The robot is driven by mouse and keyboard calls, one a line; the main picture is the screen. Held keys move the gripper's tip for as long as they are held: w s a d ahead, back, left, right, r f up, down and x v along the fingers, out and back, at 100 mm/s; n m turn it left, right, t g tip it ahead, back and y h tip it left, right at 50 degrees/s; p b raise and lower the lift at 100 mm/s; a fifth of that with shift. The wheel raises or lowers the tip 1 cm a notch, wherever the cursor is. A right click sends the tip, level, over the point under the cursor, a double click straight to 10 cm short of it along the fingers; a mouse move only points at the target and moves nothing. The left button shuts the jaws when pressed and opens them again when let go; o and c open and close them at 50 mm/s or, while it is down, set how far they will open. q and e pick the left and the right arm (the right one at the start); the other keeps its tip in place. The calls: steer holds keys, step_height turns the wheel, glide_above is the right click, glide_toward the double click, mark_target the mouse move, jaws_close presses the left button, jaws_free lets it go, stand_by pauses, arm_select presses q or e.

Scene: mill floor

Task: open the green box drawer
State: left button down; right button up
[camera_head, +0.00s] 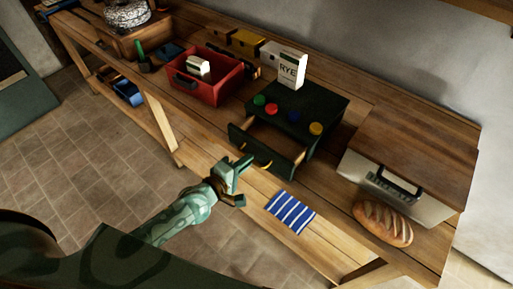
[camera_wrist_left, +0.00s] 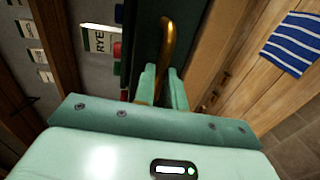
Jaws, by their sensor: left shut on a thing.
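The dark green box (camera_head: 315,104) stands on the wooden bench. Its drawer (camera_head: 270,139) is pulled out toward me, with a gap between the drawer front and the box body and its wooden inside showing. My left gripper (camera_head: 241,172) is at the drawer front. In the left wrist view the brass handle (camera_wrist_left: 168,42) runs down between the fingers of my left gripper (camera_wrist_left: 163,80), which are shut on it. My right gripper is in neither view.
A RYE packet (camera_head: 290,70) and coloured knobs or lids sit on the green box. A red crate (camera_head: 216,90) stands left of it. A striped cloth (camera_head: 290,211), a bread loaf (camera_head: 382,223) and a wooden-lidded bin (camera_head: 420,145) are to the right.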

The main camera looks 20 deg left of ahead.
arm_select(q)
steer(key=f+p+v, duration=0.1)
steer(key=f+v, duration=0.1)
steer(key=v, duration=0.7)
steer(key=shift+s, duration=0.15)
steer(key=c, duration=1.5)
jaws_free()
steer(key=shift+o, duration=0.2)
steer(key=p+v, duration=0.1)
steer(key=v, duration=1.5)
steer(key=shift+s, duration=0.15)
